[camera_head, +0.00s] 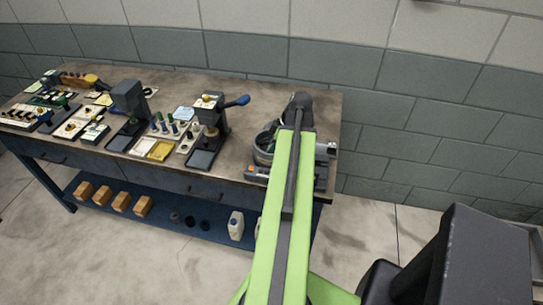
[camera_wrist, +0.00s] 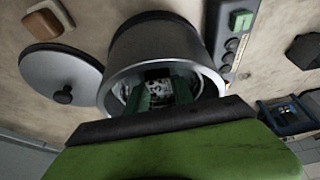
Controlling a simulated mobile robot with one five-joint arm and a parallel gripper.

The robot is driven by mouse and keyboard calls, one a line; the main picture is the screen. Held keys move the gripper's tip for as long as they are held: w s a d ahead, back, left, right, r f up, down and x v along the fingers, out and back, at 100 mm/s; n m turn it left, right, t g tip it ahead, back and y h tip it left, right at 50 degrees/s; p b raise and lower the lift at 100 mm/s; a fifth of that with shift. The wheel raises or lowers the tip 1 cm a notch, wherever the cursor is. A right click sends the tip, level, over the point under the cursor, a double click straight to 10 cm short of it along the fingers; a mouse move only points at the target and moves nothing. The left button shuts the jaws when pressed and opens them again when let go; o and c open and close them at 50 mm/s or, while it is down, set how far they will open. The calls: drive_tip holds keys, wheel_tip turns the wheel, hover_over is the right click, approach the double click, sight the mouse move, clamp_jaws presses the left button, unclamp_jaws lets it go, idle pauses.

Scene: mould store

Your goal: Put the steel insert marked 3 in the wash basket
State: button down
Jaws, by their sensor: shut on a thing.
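In the wrist view, my gripper (camera_wrist: 158,94) reaches down into the mouth of a round steel pot (camera_wrist: 211,80). Its two green fingers are shut on a small grey, speckled metal piece (camera_wrist: 157,86) between them. This looks like a steel insert, but I cannot read a number on it. The inside of the pot is mostly hidden, so I cannot tell whether a wash basket sits in it or whether the piece touches the bottom. In the head view, the pot (camera_head: 262,152) stands at the right end of the bench, and my arm hides the gripper.
A round lid (camera_wrist: 62,72) with a black knob lies left of the pot. A control box (camera_wrist: 240,22) with a green button stands at its right. The bench (camera_head: 232,160) holds presses and trays of small parts further left. The wall is behind.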

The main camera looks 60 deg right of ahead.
drive_tip(key=shift+f, duration=0.2)
drive_tip(key=shift+f, duration=0.2)
drive_tip(key=c, duration=1.1)
unclamp_jaws()
drive_tip(key=p+v, duration=1.1)
drive_tip(key=v, duration=0.1)
drive_tip(key=shift+r+p, duration=0.3)
